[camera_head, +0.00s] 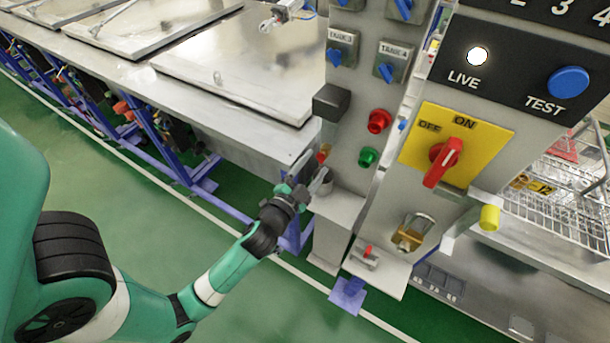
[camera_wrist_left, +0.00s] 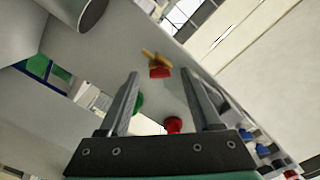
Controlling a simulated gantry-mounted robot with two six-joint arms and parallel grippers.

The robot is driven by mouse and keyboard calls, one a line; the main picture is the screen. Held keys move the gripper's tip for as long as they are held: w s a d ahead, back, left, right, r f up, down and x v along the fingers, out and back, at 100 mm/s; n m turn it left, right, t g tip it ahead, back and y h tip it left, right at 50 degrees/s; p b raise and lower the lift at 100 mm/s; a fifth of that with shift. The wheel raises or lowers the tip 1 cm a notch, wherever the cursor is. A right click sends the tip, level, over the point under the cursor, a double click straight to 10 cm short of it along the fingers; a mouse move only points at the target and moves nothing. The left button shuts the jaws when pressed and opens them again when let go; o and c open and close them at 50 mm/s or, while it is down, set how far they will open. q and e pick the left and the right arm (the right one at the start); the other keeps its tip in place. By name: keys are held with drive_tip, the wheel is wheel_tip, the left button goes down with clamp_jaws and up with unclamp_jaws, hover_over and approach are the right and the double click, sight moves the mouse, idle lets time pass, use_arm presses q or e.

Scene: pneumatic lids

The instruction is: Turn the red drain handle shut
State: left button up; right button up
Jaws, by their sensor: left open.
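A small red handle with a brass-coloured fitting (camera_head: 323,153) sits on the side of the grey control column. In the left wrist view the red handle (camera_wrist_left: 160,72) lies ahead, between the lines of the two fingers, with the brass part behind it. My left gripper (camera_head: 309,172) is open and close to this handle, slightly below and left of it in the head view. In the left wrist view its fingers (camera_wrist_left: 164,92) are spread with nothing between their tips. Contact with the handle is not visible. My right gripper is not in view.
Red (camera_head: 379,121) and green (camera_head: 369,157) buttons stick out of the column. A red rotary switch (camera_head: 441,160) is on a yellow plate. A metal table (camera_head: 215,115) stands left; the green floor is clear.

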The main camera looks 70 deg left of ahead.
use_arm(q)
drive_tip(key=b+v, duration=0.2)
drive_tip(key=v, duration=0.9)
